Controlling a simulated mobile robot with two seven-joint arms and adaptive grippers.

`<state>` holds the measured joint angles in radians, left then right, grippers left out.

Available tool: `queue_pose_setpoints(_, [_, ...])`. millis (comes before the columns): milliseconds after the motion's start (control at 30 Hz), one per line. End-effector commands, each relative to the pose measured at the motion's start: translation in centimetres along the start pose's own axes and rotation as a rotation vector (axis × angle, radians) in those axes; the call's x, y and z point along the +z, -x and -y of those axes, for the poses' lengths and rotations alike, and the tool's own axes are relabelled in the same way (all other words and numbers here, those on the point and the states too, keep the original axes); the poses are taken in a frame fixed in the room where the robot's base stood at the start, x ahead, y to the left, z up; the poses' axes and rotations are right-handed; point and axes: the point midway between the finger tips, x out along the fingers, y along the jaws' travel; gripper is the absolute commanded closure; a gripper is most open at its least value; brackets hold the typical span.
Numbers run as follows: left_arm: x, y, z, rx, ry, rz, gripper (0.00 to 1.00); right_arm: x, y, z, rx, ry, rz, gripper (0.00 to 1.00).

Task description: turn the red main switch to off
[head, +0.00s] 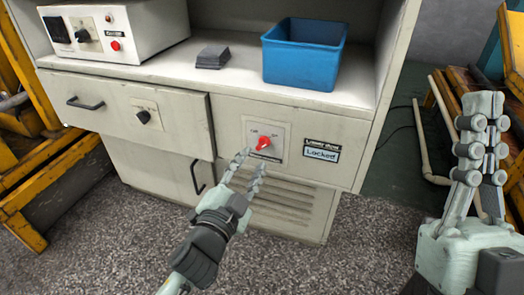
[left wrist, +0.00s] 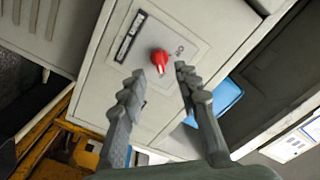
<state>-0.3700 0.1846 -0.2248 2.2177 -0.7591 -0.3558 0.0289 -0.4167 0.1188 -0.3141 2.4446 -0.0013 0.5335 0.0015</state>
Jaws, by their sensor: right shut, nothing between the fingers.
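The red main switch (head: 264,143) is a rotary knob on a pale square plate (head: 279,130) on the cabinet front. In the left wrist view the red knob (left wrist: 159,58) shows a white pointer mark. Small labels on the plate are too blurred to read. My left gripper (head: 250,163) is open, with its fingertips just below and in front of the knob. In the left wrist view my left gripper's fingers (left wrist: 158,76) stand apart on either side of the knob, apparently not touching it. My right gripper (head: 484,105) is shut and empty, pointing up at the far right.
A sign reading "Locked" (head: 322,150) is right of the switch. A drawer with a black knob (head: 143,117) is to the left. Yellow frames flank the cabinet.

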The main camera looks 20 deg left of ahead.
Motion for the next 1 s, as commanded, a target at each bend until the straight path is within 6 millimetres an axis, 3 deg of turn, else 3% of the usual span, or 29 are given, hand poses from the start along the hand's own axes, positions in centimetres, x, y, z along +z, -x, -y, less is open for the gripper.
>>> queue_pose_setpoints(100, [-0.1,-2.1,0.0,-0.001,-0.001,-0.003,0.68,0.0,0.0,0.0,0.000,0.000,0.000,1.00])
queue_pose_setpoints(300, [0.0,-4.5,0.0,0.000,0.000,0.000,0.68,-0.1,0.1,0.0,-0.001,0.001,-0.010,1.00])
queue_pose_setpoints(667, [0.1,-5.0,-0.1,0.002,0.001,0.002,0.68,-0.2,0.1,0.0,-0.001,0.002,-0.014,1.00])
queue_pose_setpoints(900, [0.1,-5.0,-0.1,0.002,0.001,0.002,0.98,-0.2,0.1,0.0,-0.001,0.002,-0.013,1.00])
queue_pose_setpoints(1000, [0.1,-5.0,-0.1,0.002,0.001,0.002,1.00,-0.2,0.1,0.0,-0.001,0.002,-0.013,1.00])
